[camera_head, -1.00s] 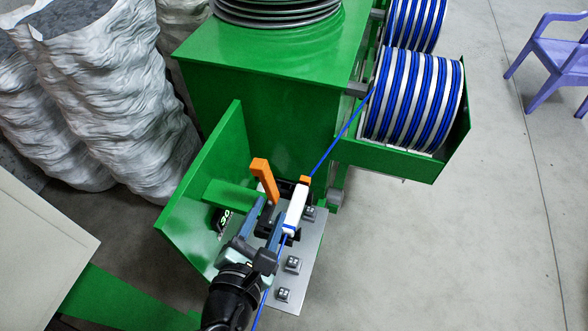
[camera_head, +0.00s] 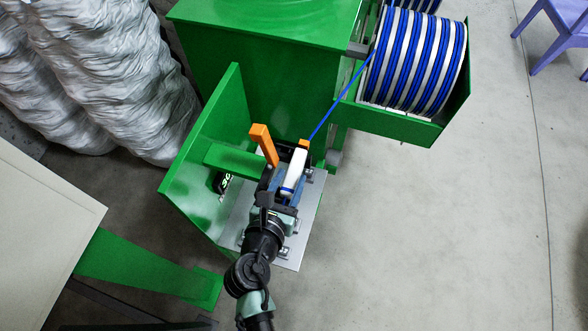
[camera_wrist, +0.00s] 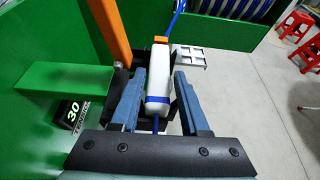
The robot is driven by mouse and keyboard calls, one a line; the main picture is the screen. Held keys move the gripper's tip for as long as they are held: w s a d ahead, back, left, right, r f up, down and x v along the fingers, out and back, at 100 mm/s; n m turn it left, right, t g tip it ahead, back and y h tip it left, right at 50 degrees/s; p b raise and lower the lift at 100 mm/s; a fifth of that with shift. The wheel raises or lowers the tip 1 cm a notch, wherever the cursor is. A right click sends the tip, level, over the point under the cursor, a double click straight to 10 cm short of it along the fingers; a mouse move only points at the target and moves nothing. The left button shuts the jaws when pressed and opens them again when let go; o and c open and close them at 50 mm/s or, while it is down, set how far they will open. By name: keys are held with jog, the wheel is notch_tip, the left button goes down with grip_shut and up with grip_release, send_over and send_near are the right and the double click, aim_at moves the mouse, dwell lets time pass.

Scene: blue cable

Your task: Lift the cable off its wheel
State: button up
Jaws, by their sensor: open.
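The blue cable (camera_head: 338,104) runs down from a spool to a white rounded piece (camera_head: 293,172), which seems to be the wheel seen edge-on. In the wrist view the cable (camera_wrist: 177,16) comes in from above, and a blue band crosses the lower end of the white wheel (camera_wrist: 158,70). A short blue stretch shows below it. My gripper (camera_head: 285,181) is at the wheel. In the wrist view my gripper (camera_wrist: 160,74) is open, one blue-grey finger on each side of the wheel, with gaps visible. The cable along the wheel's far side is hidden.
An orange lever (camera_head: 263,143) stands upright just left of the wheel, and a green panel (camera_head: 205,140) rises further left. The spool (camera_head: 415,60) of blue cable is at the upper right. A metal plate (camera_head: 290,258) lies below. Open floor is to the right.

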aim_at(293, 173)
jog(key=x, duration=0.4)
jog(key=shift+w+f, duration=0.1)
jog(key=shift+a, duration=0.1)
grip_shut()
